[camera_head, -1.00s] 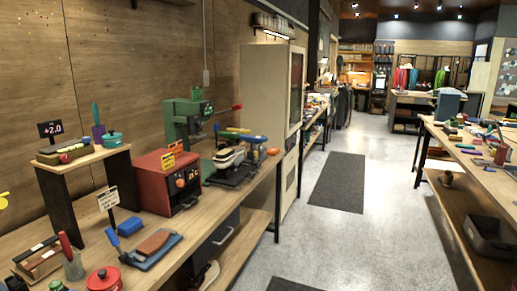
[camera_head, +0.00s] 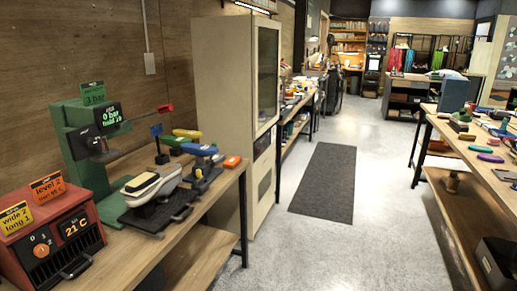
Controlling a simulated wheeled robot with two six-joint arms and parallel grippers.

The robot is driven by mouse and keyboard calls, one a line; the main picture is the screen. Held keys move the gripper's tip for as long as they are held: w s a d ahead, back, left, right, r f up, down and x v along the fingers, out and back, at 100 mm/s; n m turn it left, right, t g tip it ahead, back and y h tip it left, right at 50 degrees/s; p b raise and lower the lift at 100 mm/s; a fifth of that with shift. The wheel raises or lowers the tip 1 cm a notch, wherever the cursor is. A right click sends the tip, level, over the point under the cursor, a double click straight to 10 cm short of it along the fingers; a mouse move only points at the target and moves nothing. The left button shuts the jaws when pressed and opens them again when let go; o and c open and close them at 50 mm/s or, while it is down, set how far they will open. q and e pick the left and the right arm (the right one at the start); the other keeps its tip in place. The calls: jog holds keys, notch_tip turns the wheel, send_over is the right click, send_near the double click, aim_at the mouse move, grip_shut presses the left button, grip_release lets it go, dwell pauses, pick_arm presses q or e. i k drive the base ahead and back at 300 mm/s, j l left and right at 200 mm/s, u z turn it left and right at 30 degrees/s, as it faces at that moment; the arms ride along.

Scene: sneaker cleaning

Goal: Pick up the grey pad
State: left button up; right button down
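I cannot make out a grey pad for certain in the head view. The small items on the right workbench (camera_head: 445,150) are too small to tell apart fully. Neither of my grippers is in view.
On the left bench stand a red heater box (camera_head: 50,235), a green press (camera_head: 82,150) and a sneaker (camera_head: 152,186) on a black stand. A tall beige cabinet (camera_head: 222,110) stands beyond. The aisle with a dark floor mat (camera_head: 325,182) is clear. A blue-grey block (camera_head: 453,93) is on the right bench.

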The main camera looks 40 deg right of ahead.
aim_at(218, 158)
jog(key=i+l+z, duration=0.15)
jog(key=l, duration=0.4)
jog(key=i+l+z, duration=0.1)
jog(key=i+l, duration=0.25)
jog(key=l, duration=0.15)
jog(key=i+l+z, duration=0.15)
jog(key=i+l, duration=0.15)
jog(key=l, duration=0.2)
jog(key=i+l+z, duration=0.1)
jog(key=i+l, duration=0.2)
jog(key=l, duration=0.2)
